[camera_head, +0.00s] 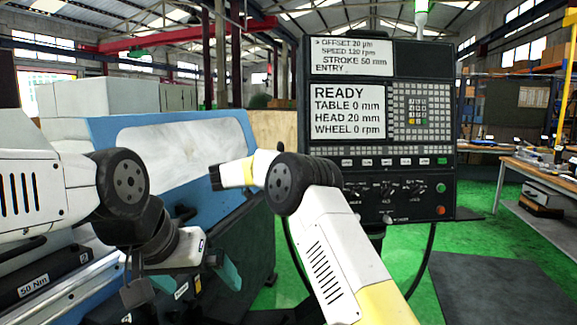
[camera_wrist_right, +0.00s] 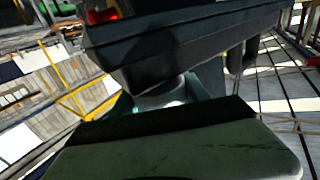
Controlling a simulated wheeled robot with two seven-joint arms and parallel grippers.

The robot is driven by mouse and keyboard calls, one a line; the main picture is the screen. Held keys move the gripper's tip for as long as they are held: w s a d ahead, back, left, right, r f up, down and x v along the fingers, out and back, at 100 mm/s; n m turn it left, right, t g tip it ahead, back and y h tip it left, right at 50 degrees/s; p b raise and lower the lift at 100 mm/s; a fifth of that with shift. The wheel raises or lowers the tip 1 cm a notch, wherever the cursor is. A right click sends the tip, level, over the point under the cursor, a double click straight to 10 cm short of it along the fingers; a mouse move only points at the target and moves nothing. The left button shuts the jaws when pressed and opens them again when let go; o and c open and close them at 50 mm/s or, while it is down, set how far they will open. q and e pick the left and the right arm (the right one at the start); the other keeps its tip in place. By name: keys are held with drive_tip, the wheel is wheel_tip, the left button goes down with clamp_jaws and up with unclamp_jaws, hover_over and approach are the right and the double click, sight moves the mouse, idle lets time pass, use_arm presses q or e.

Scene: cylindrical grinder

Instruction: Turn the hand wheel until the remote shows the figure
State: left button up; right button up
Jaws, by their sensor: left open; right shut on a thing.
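The black control panel with screens (camera_head: 347,112) stands right of centre in the head view. Its lower screen reads READY, TABLE 0 mm, HEAD 20 mm, WHEEL 0 rpm. I cannot make out the hand wheel for certain. My left gripper (camera_head: 213,276) is open, with teal fingers, low in front of the blue machine. My right arm reaches left past the panel, and its fingers are hidden in the head view. In the right wrist view my right gripper (camera_wrist_right: 162,99) is shut on a pale round part beneath a dark block (camera_wrist_right: 180,45); I cannot tell what the part is.
The blue grinder (camera_head: 110,130) with a pale window fills the left. A dark tool box marked 50 Nm (camera_head: 45,278) lies at lower left. A workbench (camera_head: 540,172) stands at the right. Green floor and a dark mat (camera_head: 500,285) lie clear at lower right.

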drive_tip(key=shift+f, duration=0.1)
idle(0.3)
drive_tip(key=o, duration=1.4)
drive_tip(key=shift+c, duration=0.2)
drive_tip(key=v, duration=0.7)
drive_tip(key=shift+s+a, duration=0.2)
drive_tip(key=shift+a, duration=0.15)
